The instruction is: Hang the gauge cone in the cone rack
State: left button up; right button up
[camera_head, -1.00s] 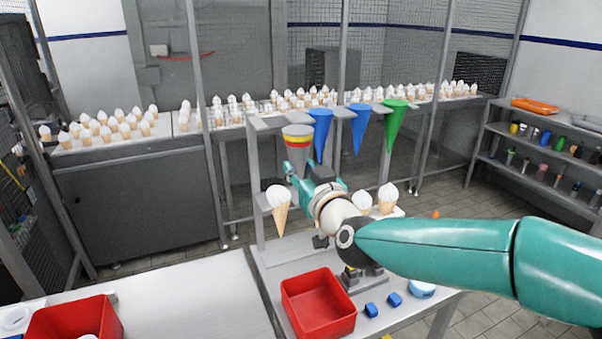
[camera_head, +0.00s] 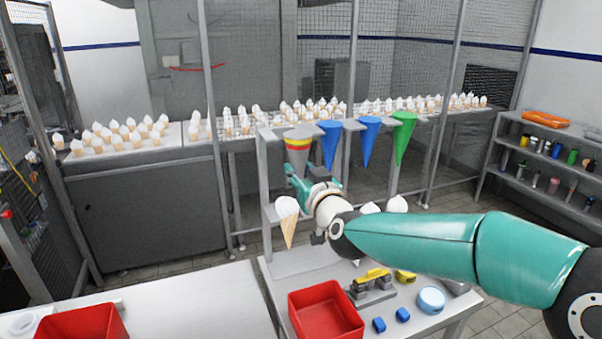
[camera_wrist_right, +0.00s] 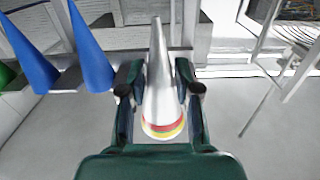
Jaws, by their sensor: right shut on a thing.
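My left gripper is out of view.
An ice cream cone (camera_head: 288,222) stands low on the rack's left; others are partly behind my arm. The table holds a red bin (camera_head: 325,313), blue blocks (camera_head: 403,314), a yellow piece (camera_head: 373,275) and a round blue-white item (camera_head: 431,299).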

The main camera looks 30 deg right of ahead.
jog(key=shift+w, duration=0.2)
dwell(0.3)
jog(key=shift+x, duration=1.5)
jog(key=shift+w, duration=0.15)
jog(key=shift+p+x, duration=0.45)
jog(key=shift+x, duration=1.45)
jog(key=shift+a, duration=0.1)
jog(key=shift+f+b, duration=0.5)
jog(key=shift+b, duration=0.2)
dwell(0.5)
